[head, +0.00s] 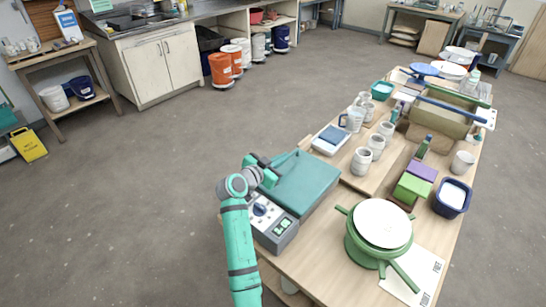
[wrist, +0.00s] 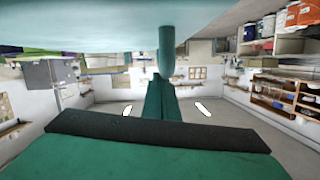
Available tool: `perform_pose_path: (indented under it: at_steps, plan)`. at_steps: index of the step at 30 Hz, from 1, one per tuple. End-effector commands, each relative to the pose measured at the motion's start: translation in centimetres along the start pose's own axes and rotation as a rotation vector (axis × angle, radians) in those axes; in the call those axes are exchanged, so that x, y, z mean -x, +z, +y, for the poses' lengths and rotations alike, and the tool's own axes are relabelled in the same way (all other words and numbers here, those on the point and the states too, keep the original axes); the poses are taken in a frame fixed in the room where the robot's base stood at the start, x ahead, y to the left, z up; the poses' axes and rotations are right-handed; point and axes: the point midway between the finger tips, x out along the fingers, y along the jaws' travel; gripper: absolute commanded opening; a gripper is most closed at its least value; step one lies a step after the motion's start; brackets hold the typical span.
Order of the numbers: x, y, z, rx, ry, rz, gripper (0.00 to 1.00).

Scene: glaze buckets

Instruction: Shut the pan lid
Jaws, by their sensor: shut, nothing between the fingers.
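The pan is a teal box with a broad flat lid (head: 308,184) and a grey control panel (head: 272,222) with a dark dial on its near side. The lid lies over the box, and I cannot tell whether a gap is left under its edge. A teal bar shows at the lid's left edge. My gripper (head: 270,176) is at that left edge, close to the bar; contact is unclear. In the wrist view my gripper (wrist: 163,97) has its fingers together and empty. A pale teal surface fills the top, with a teal peg (wrist: 167,52) hanging close by the fingers.
A green pot (head: 352,246) with a pale round top stands at the near right of the table. Mugs (head: 362,160) and a blue-and-white scale (head: 330,140) stand beyond the pan. Green and purple blocks (head: 414,188) lie to the right. The floor left of the table is clear.

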Motion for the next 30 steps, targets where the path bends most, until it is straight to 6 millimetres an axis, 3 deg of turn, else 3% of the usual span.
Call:
perform_pose_path:
  at_steps: [19, 23, 28, 30]
  plan:
    - [-0.4, 0.3, 0.5, 0.011, 0.010, -0.007, 0.00]
    - [-0.1, -1.1, 0.5, 0.008, 0.010, -0.004, 0.00]
    - [0.5, -4.5, 0.6, 0.004, 0.011, 0.004, 0.00]
    - [2.3, -3.9, 0.6, 0.008, 0.009, 0.002, 0.00]
